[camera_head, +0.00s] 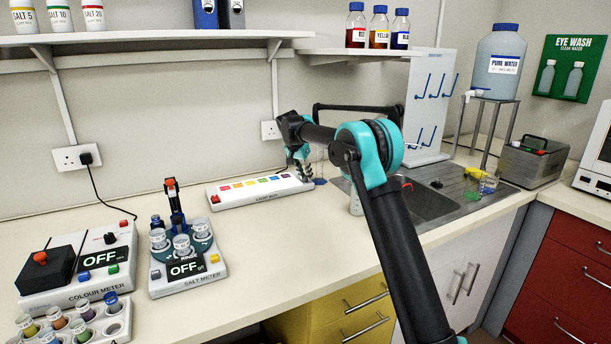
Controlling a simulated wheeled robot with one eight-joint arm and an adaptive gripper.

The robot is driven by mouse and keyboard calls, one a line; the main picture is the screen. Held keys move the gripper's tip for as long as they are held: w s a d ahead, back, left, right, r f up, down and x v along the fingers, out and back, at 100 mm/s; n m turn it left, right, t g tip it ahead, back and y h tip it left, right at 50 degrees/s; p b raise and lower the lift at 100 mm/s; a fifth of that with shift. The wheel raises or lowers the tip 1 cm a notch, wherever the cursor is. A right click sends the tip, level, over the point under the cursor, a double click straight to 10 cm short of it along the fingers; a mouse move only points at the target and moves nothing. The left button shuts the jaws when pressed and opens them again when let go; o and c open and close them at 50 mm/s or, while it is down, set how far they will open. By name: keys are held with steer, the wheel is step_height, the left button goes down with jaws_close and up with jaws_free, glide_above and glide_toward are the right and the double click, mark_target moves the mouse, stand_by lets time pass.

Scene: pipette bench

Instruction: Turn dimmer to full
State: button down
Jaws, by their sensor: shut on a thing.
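The white lamp box (262,198) lies on the bench against the back wall, with a row of coloured squares along its top and a red switch (215,199) at its left end. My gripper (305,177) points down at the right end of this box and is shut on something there. That appears to be the dimmer, but the fingers hide it, so its shape and setting cannot be read.
The colour meter (75,262) and the salt meter (187,255) stand at left, both displays reading OFF. A vial rack (75,325) is at front left. The sink (425,202) and a drying rack (428,105) are at right. The bench in front of the lamp box is clear.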

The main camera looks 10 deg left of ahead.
steer(key=shift+m+h, duration=0.3)
steer(key=shift+m, duration=0.6)
steer(key=shift+g, duration=0.3)
steer(key=c, duration=1.4)
jaws_free()
steer(key=shift+o, duration=0.2)
steer(key=shift+a+r, duration=0.1)
steer(key=shift+r, duration=0.05)
steer(key=v, duration=1.1)
steer(key=shift+r, duration=0.3)
steer(key=shift+s+a, duration=0.1)
steer(key=shift+a, duration=0.1)
